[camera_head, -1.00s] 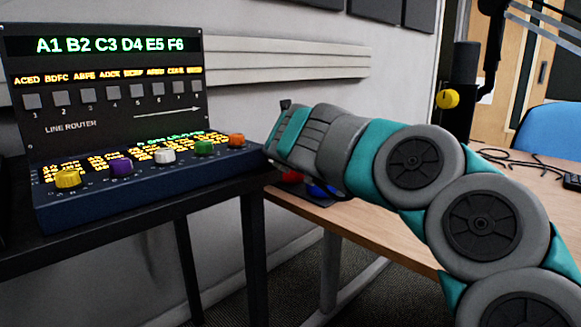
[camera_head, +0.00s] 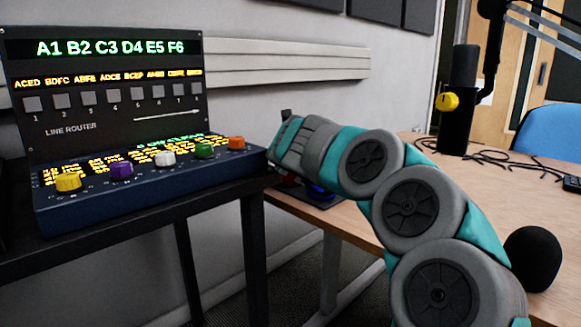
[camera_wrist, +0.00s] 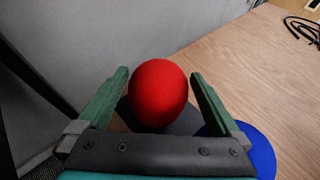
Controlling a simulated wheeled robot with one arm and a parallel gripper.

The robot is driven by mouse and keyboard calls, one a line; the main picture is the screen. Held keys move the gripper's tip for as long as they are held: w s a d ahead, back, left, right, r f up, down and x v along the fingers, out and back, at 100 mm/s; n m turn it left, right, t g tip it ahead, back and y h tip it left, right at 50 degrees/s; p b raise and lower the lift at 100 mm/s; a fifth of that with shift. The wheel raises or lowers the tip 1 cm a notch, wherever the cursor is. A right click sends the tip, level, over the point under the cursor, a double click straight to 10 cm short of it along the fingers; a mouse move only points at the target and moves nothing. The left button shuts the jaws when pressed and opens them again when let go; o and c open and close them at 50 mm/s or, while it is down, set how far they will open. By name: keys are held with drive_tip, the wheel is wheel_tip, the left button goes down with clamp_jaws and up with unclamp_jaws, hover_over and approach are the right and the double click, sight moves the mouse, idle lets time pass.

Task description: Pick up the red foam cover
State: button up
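The red foam cover (camera_wrist: 158,92) is a rounded red ball on a dark base in the wrist view. It sits between the two green fingers of my gripper (camera_wrist: 160,76). The fingers are open, with a narrow gap visible on each side of the cover. In the head view my arm hides most or all of the cover, and my fingers are hidden too. A blue foam cover (camera_wrist: 254,150) lies just right of the right finger in the wrist view, and a bit of it shows under my arm in the head view (camera_head: 320,189).
The line router console (camera_head: 110,105) with coloured knobs stands on a dark table left of my arm. On the wooden desk (camera_head: 480,205) are a black foam cover (camera_head: 533,259), a microphone with a yellow tag (camera_head: 447,102) and loose cables (camera_head: 500,160). A wall is close behind.

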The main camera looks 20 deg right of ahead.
drive_tip(key=c, duration=1)
drive_tip(key=shift+o, duration=0.2)
drive_tip(key=shift+r, duration=0.1)
wheel_tip(320, 180, up, 9)
drive_tip(key=p, duration=0.3)
drive_tip(key=shift+r, duration=0.4)
